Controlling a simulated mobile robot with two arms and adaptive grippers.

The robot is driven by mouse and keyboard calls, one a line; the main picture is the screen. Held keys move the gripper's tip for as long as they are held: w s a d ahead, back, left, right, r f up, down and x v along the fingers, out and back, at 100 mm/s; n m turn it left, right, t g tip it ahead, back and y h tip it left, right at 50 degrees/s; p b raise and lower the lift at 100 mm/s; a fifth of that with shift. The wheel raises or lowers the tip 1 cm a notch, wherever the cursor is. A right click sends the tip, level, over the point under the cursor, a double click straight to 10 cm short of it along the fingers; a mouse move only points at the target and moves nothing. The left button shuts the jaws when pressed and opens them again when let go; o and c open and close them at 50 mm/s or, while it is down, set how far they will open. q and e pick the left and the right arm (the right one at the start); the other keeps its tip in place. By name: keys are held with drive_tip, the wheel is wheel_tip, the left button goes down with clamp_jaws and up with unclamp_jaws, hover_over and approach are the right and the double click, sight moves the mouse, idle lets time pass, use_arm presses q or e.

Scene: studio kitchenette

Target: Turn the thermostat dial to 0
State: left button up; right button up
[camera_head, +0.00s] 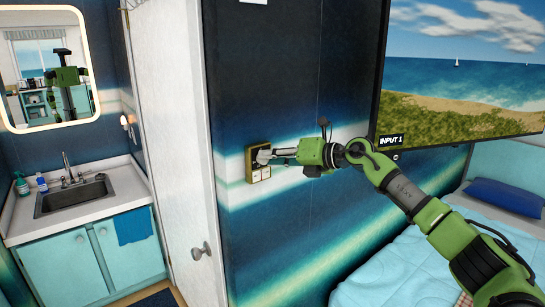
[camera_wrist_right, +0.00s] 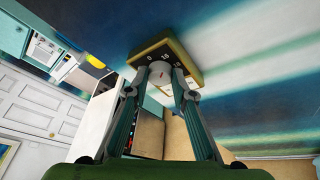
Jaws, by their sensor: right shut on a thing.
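The thermostat (camera_head: 250,172) is a small box with a yellowish frame on the blue and white striped wall. In the right wrist view the thermostat (camera_wrist_right: 185,50) shows its round grey dial (camera_wrist_right: 160,70) with a small red mark. A "0" and another number are printed on its face above the dial. My right gripper (camera_head: 267,157) reaches the thermostat from the right. In the wrist view the two fingers of my right gripper (camera_wrist_right: 160,80) are shut on the dial, one on each side. The fingers partly cover the dial in the head view. My left gripper is not in view.
A wall screen (camera_head: 460,70) hangs to the right, above a bed with a blue pillow (camera_head: 506,197). A white door (camera_head: 175,130) with a knob (camera_head: 201,251) stands left of the thermostat. A sink (camera_head: 75,195) and mirror are at far left.

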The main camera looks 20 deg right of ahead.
drive_tip(key=shift+s+a+r+n+t+h+b, duration=0.15)
drive_tip(key=shift+n+h+b, duration=0.65)
drive_tip(key=shift+n+b, duration=0.45)
drive_tip(key=shift+a+f+n+t+h+b, duration=0.1)
drive_tip(key=shift+a+n+h+b, duration=0.1)
drive_tip(key=shift+n+h+b, duration=0.85)
drive_tip(key=shift+s+a+r+n+t+h+b, duration=0.15)
drive_tip(key=shift+n+h+b, duration=0.4)
drive_tip(key=shift+n+b, duration=0.95)
drive_tip(key=shift+w, duration=0.1)
drive_tip(key=o, duration=1.1)
drive_tip(key=v, duration=1.1)
drive_tip(key=shift+s+r, duration=0.2)
drive_tip(key=shift+s, duration=0.2)
